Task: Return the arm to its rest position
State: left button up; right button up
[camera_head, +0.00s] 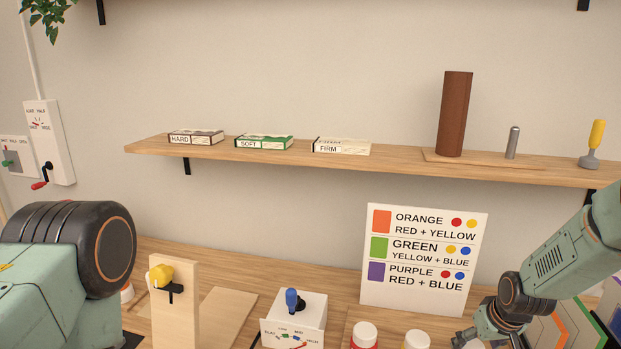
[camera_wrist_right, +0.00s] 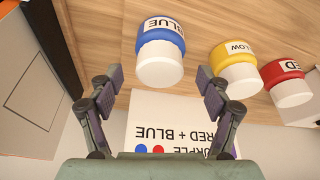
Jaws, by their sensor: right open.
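My right arm (camera_head: 565,255) comes in from the right in the head view. Its gripper (camera_head: 475,338) is low at the right, in front of the colour-mixing card's lower right side. In the right wrist view the right gripper (camera_wrist_right: 160,78) has its two fingers spread wide with nothing held between them. A jar with a blue label (camera_wrist_right: 161,50) shows beyond and between the fingers, apart from them. My left arm (camera_head: 65,250) fills the lower left of the head view. Its gripper is out of view.
The colour card (camera_head: 423,262) stands upright on the wooden desk (camera_head: 230,268). Yellow (camera_wrist_right: 233,68) and red (camera_wrist_right: 287,82) jars stand beside the blue one. A switch box (camera_head: 294,320) and wooden post (camera_head: 175,310) stand left. The shelf (camera_head: 400,167) above holds boxes and a brown cylinder (camera_head: 455,115).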

jog(key=shift+w+f, duration=0.15)
jog(key=shift+f, duration=0.1)
jog(key=shift+r, duration=0.15)
